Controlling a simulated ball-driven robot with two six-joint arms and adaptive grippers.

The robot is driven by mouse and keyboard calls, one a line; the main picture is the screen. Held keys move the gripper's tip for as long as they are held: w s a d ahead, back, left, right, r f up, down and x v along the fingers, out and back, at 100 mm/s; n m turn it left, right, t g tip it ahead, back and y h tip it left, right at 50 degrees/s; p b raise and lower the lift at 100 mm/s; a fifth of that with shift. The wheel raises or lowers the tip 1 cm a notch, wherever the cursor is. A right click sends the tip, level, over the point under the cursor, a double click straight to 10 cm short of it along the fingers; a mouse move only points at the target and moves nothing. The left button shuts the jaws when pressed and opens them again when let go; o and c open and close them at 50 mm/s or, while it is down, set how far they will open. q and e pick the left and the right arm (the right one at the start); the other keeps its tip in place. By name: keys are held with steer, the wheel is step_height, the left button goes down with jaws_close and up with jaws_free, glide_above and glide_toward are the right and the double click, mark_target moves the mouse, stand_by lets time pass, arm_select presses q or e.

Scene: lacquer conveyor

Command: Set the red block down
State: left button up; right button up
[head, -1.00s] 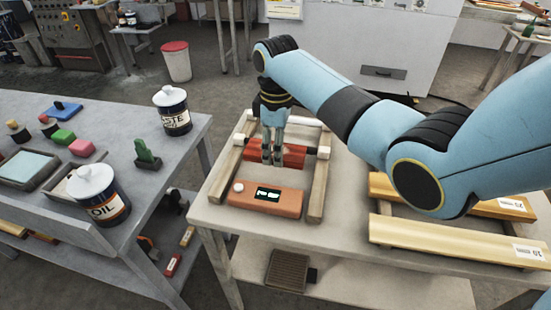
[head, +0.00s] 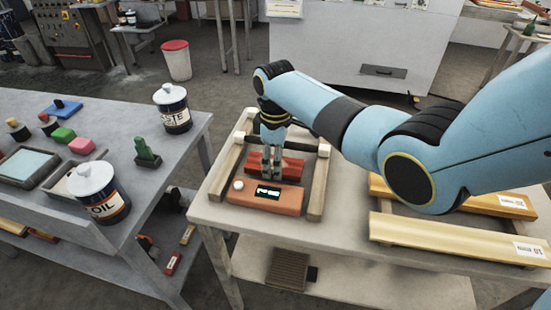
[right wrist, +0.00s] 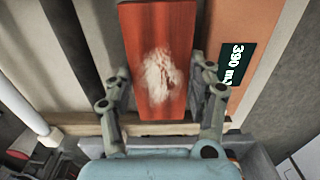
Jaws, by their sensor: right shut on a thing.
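The red block (head: 291,168) is between the wooden rails of a small frame on the right-hand table, just behind an orange box with a display. My right gripper (head: 272,171) points down and is shut on the block, one finger on each side. In the right wrist view the red block (right wrist: 160,75) lies between the fingers of the right gripper (right wrist: 163,88) and has a pale, scuffed patch on top. I cannot tell whether its underside touches the surface below. My left gripper is not in view.
The orange box (head: 285,199) sits in front of the block, between the wooden rails (head: 317,190). Yellow bars (head: 440,239) lie at the right of the table.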

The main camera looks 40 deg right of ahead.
steer(key=o, duration=1.2)
